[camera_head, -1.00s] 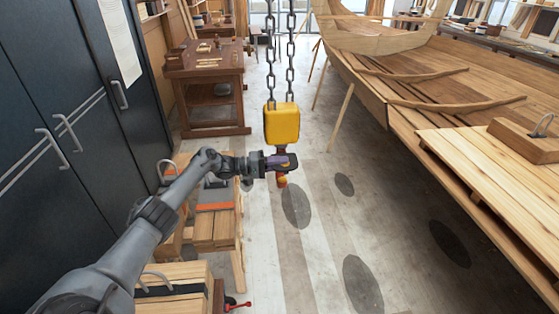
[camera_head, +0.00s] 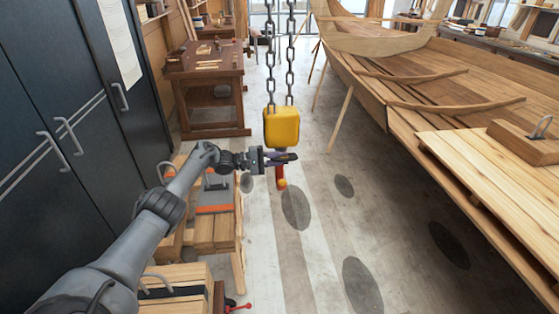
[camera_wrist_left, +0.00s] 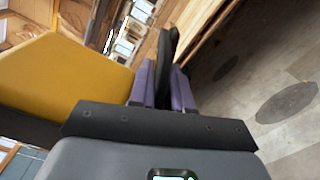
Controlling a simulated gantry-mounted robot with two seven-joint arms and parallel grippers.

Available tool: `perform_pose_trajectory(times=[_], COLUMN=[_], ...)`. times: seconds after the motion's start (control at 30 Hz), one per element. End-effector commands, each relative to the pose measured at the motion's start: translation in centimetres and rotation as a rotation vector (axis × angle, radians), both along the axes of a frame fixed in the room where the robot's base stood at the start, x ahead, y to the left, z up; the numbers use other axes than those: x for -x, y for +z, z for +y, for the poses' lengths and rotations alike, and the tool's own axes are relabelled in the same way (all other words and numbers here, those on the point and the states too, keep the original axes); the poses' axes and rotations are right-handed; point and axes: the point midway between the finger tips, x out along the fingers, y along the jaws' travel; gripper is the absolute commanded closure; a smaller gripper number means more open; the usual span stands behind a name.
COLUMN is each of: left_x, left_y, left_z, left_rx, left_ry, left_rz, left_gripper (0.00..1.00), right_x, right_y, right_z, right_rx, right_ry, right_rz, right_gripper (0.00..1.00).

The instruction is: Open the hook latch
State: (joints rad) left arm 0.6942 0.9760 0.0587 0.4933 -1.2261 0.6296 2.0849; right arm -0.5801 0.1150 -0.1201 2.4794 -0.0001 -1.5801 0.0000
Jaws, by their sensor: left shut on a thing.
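A yellow hook block (camera_head: 281,127) hangs from chains in the middle of the head view. A red hook (camera_head: 281,178) shows below it, its upper part hidden behind my gripper. My left gripper (camera_head: 288,158) reaches in from the left, just under the block and across the top of the hook. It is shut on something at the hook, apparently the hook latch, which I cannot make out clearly. In the left wrist view, the purple fingers (camera_wrist_left: 163,88) are close together with a dark curved piece at their tips. The yellow block (camera_wrist_left: 60,75) is close beside them. My right gripper is out of view.
Two chains (camera_head: 290,65) rise from the block. A wooden bench (camera_head: 215,228) stands below my left arm, with dark cabinets (camera_head: 60,120) at the left. A wooden boat hull (camera_head: 440,80) and plank staging (camera_head: 500,165) fill the right. The floor between is clear.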

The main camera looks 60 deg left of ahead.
Motion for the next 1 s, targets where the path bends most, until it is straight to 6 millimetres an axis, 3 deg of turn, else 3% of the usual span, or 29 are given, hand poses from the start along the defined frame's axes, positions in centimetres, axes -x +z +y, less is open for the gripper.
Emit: perform_pose_trajectory(times=[0.27,0.3,0.4,0.77,1.0], left_x=[0.0,0.0,0.0,0.4,3.1], left_y=[0.4,0.4,0.3,0.1,0.0], left_z=[0.3,0.3,0.2,0.3,1.7], left_rx=[-0.005,-0.005,-0.004,-0.003,-0.003], left_ry=[0.006,0.005,0.004,0.003,0.004], left_rz=[-0.011,-0.011,-0.008,-0.001,0.0], left_gripper=[1.0,0.76,0.65,0.65,0.65], right_x=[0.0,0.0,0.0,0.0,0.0], right_y=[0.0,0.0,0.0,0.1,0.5], right_z=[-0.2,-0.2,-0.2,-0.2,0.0], right_rx=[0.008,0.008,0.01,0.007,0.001], right_ry=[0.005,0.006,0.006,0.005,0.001], right_rz=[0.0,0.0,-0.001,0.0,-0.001], right_gripper=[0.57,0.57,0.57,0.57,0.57])
